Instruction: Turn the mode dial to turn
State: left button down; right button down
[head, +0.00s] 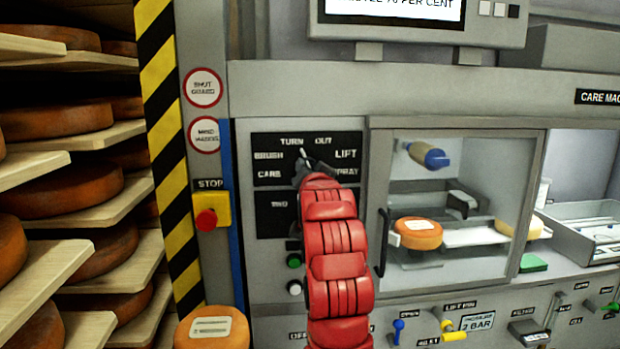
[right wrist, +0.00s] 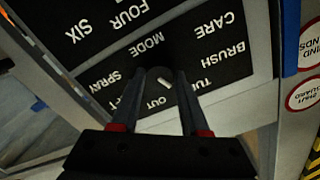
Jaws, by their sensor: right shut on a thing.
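The mode dial (right wrist: 165,83) is a dark round knob with a white pointer mark, on a black panel (head: 265,143) lettered CARE, BRUSH, TURN, OUT, LIFT and SPRAY. In the head view the white mark leans up and slightly left, toward the gap between TURN and OUT; I cannot tell its exact setting. My right gripper (right wrist: 161,78) is shut on the dial, one finger on each side. In the head view my red right arm hides most of the dial and the lower panel. My left gripper is not in view.
A red stop button (head: 206,220) sits left of the panel, beside a striped post (head: 165,120). Shelves of cheese wheels (head: 55,120) fill the left. Right of the panel, a glazed chamber (head: 455,265) holds a cheese (head: 418,234). A screen (head: 395,12) hangs above.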

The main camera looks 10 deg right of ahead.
dwell(0.4)
jog(key=shift+c, duration=2.1)
grip_release()
jog(key=s+b, duration=0.1)
jog(key=s, duration=1.6)
jog(key=shift+s+b, duration=0.25)
jog(key=shift+b, duration=0.1)
jog(key=shift+w, duration=0.15)
